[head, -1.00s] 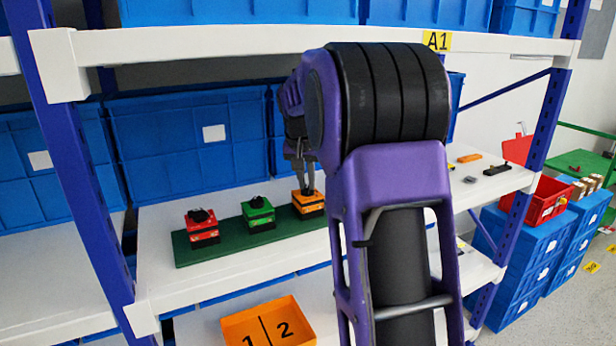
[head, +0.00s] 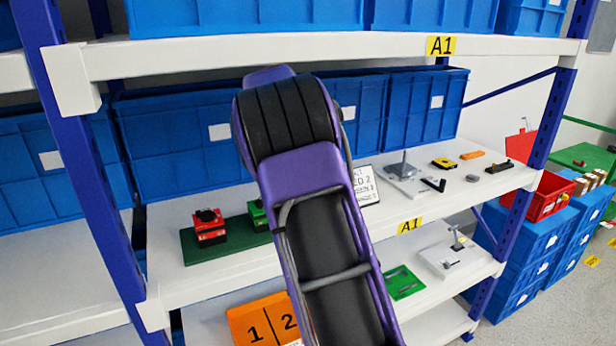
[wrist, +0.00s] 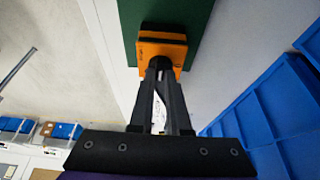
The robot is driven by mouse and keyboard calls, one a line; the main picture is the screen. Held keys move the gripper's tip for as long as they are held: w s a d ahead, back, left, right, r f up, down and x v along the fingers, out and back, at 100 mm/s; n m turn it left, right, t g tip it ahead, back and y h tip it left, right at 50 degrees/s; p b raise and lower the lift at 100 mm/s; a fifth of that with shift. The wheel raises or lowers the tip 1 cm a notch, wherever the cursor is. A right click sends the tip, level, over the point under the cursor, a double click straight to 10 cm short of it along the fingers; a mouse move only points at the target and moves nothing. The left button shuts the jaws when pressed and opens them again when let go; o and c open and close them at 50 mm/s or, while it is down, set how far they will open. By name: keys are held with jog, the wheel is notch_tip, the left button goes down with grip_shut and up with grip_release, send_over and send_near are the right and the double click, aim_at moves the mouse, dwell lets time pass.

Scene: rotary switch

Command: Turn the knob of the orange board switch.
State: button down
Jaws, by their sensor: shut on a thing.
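The orange board switch (wrist: 165,47) shows at the top of the wrist view, on the green board (wrist: 207,12). My gripper (wrist: 160,68) is at the switch, its fingertips closed together on the dark knob (wrist: 160,63), which they mostly hide. In the head view my arm covers the orange switch and my gripper. The red switch (head: 209,228) stands on the left end of the green board, and the green switch (head: 258,215) is partly hidden behind my arm.
The board lies on a white shelf (head: 215,275) with blue bins (head: 180,140) behind it. An orange box marked 1 and 2 (head: 262,322) is below. Small parts, such as a yellow-black one (head: 444,163), lie to the right. A white upper shelf (head: 250,48) is above.

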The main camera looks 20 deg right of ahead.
jog(key=m, duration=0.1)
jog(key=m+g, duration=0.1)
jog(key=m, duration=0.2)
jog(key=shift+w+m+g, duration=0.3)
jog(key=shift+w+d+m+g+y, duration=0.1)
jog(key=shift+m+g+y, duration=0.25)
jog(key=shift+m, duration=0.65)
jog(key=shift+w+d+m+g+y, duration=0.1)
jog(key=shift+m+g+y, duration=0.25)
jog(key=shift+m, duration=0.65)
jog(key=c, duration=0.9)
grip_release()
